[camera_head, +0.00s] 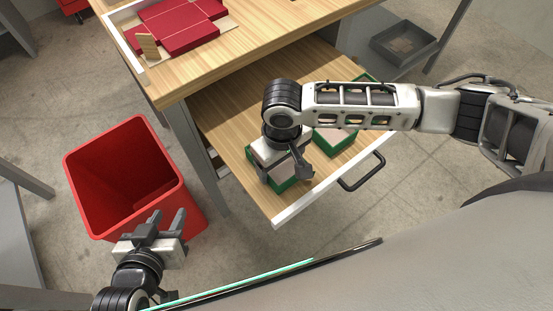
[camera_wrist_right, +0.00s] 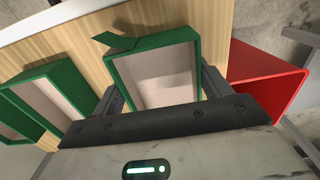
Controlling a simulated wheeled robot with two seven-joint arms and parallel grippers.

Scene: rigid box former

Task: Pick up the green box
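A green box (camera_head: 284,187) with a pale inside sits near the front left corner of the open wooden drawer (camera_head: 235,112). My right gripper (camera_head: 284,174) is down over this box and hides much of it. In the right wrist view, the open box (camera_wrist_right: 152,43) lies between the two fingers, one at each side; the fingers look spread, and firm contact cannot be made out. A second green box (camera_head: 336,139) stands behind it to the right, and it also shows at the left of the wrist view (camera_wrist_right: 45,98). My left gripper (camera_head: 167,222) is open and empty.
A red bin (camera_head: 122,172) stands on the floor left of the drawer, close to my left gripper. Red flat cardboard pieces (camera_head: 182,24) lie on the tabletop. The drawer has a white front and a dark handle (camera_head: 362,171). A grey tray (camera_head: 403,45) is at the back right.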

